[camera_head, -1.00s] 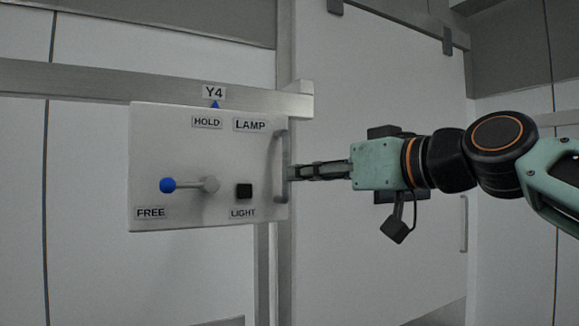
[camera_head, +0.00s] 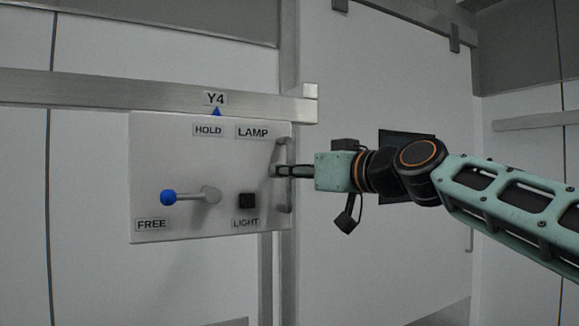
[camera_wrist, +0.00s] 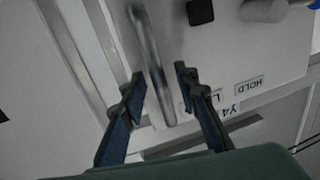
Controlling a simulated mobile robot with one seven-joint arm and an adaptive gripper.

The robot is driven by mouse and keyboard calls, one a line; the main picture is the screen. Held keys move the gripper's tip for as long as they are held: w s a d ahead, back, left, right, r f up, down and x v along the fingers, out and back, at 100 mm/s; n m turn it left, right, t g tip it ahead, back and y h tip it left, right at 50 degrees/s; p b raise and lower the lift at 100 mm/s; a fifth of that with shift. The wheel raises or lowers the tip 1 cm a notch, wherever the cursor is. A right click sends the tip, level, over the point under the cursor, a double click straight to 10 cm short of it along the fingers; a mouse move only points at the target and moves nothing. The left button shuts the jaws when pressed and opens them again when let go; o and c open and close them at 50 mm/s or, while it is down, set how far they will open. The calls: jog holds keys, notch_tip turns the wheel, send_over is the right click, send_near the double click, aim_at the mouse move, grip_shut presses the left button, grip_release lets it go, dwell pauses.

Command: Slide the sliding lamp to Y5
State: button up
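The sliding lamp is a white panel (camera_head: 190,150) hanging at a metal rail, marked LAMP, HOLD, FREE and LIGHT. Its blue triangle points up at the Y4 label (camera_head: 215,98). Its lever with a blue knob (camera_head: 168,197) points left, just above FREE. A grey bar handle (camera_head: 284,203) stands upright on the panel's right side; it also shows in the wrist view (camera_wrist: 150,60). My gripper (camera_head: 277,171) is at the handle's middle. In the wrist view my gripper (camera_wrist: 158,74) is open, its fingers on either side of the handle with gaps. No Y5 label is visible.
The metal rail (camera_head: 60,86) runs across the wall above the panel and ends just right of it (camera_head: 310,105). A black LIGHT button (camera_head: 247,200) sits right of the lever. A large pale door (camera_head: 380,80) is behind my arm.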

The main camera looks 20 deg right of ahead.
jog(key=shift+w, duration=0.2)
grip_shut()
jog(key=shift+a, duration=0.1)
